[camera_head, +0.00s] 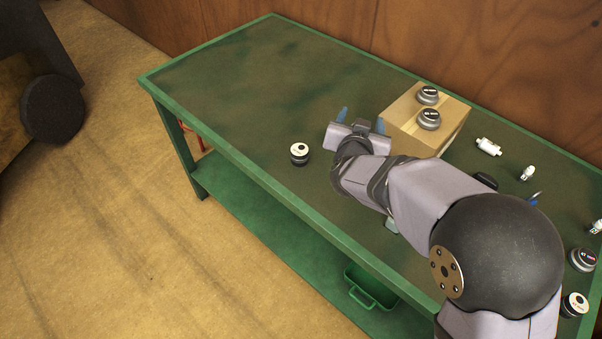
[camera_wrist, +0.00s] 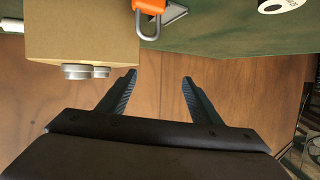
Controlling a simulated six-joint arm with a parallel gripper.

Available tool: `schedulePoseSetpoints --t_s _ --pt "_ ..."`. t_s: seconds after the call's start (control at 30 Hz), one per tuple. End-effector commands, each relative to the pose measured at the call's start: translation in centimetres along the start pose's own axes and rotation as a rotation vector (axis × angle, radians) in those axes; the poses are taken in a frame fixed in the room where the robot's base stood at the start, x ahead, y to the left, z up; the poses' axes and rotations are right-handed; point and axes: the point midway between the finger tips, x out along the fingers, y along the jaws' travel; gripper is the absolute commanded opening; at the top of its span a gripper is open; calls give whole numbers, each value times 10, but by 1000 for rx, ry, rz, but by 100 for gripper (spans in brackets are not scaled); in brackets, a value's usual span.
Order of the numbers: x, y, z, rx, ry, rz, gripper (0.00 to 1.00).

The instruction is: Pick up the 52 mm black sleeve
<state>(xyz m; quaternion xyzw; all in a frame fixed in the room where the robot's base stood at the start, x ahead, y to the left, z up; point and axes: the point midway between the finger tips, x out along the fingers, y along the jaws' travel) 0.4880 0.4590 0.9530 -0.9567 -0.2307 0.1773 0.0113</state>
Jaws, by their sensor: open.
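A black sleeve with a white top face and dark hole (camera_head: 299,160) stands upright on the green bench, left of my gripper; a similar one (camera_head: 574,310) stands at the bench's right end. I cannot read a size on either. In the wrist view the white top of a round part (camera_wrist: 280,5) is cut off at the top right edge. My gripper (camera_head: 361,119) is open and empty above the bench, left of the cardboard box. Its two fingers (camera_wrist: 160,77) are spread in the wrist view with only the wooden wall behind them.
The cardboard box (camera_head: 405,143) bears two grey parts with black tops (camera_head: 428,119); another (camera_head: 582,260) stands at right. White fittings (camera_head: 488,147) lie right of the box. An orange padlock (camera_wrist: 150,6) shows beside the box. The bench's left half (camera_head: 235,85) is clear.

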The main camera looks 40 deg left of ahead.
Motion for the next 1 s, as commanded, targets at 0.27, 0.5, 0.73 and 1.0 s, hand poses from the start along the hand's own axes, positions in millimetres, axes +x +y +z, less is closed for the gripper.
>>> schedulePoseSetpoints --t_s 0.27,0.5,0.73,1.0 --pt "-22 -113 102 -37 248 101 59" --pt "-63 -145 154 -63 333 198 59" --pt "-76 -149 163 -70 351 228 59" --pt "-60 -144 156 -71 351 230 59"
